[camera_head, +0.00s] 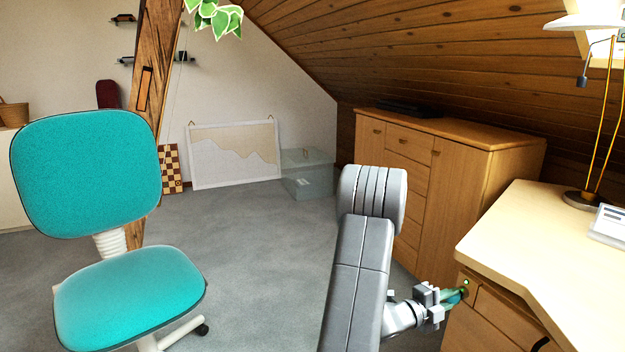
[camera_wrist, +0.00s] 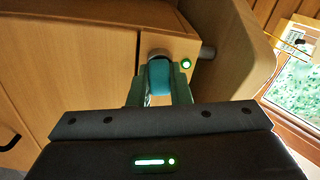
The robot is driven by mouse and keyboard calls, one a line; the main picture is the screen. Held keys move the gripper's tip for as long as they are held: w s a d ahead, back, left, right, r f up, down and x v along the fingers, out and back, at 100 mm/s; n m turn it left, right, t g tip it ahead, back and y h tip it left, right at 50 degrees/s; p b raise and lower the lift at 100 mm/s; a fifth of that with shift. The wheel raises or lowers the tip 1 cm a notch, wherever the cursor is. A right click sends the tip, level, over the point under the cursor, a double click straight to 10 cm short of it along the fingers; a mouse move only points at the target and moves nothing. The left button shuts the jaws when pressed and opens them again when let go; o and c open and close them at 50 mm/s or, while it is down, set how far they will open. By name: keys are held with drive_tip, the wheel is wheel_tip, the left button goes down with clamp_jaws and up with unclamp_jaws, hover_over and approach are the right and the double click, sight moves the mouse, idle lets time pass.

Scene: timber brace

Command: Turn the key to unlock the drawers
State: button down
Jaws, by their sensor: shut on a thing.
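The key has a teal head (camera_wrist: 159,76) and sits at a round metal lock (camera_wrist: 158,54) on the wooden desk front, in the wrist view. My gripper (camera_wrist: 159,88) is shut on the key's head, with one finger on each side. In the head view my gripper (camera_head: 447,298) is at the left end of the desk's drawer front (camera_head: 487,318). A small green light (camera_wrist: 186,64) glows just right of the lock. The key's shaft is hidden, so I cannot tell how far it has turned.
A teal office chair (camera_head: 120,285) stands at the left on grey carpet. A wooden cabinet (camera_head: 455,180) stands behind my arm under the sloped ceiling. The pale desktop (camera_head: 540,235) overhangs the drawers and holds a lamp (camera_head: 580,199).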

drive_tip(key=shift+m, duration=0.6)
drive_tip(key=c, duration=1.8)
unclamp_jaws()
drive_tip(key=shift+m, duration=0.4)
drive_tip(key=o, duration=0.5)
drive_tip(key=shift+o, duration=0.2)
drive_tip(key=p+v, duration=0.1)
drive_tip(key=v, duration=1.3)
drive_tip(key=shift+p, duration=0.35)
drive_tip(key=shift+d, duration=0.2)
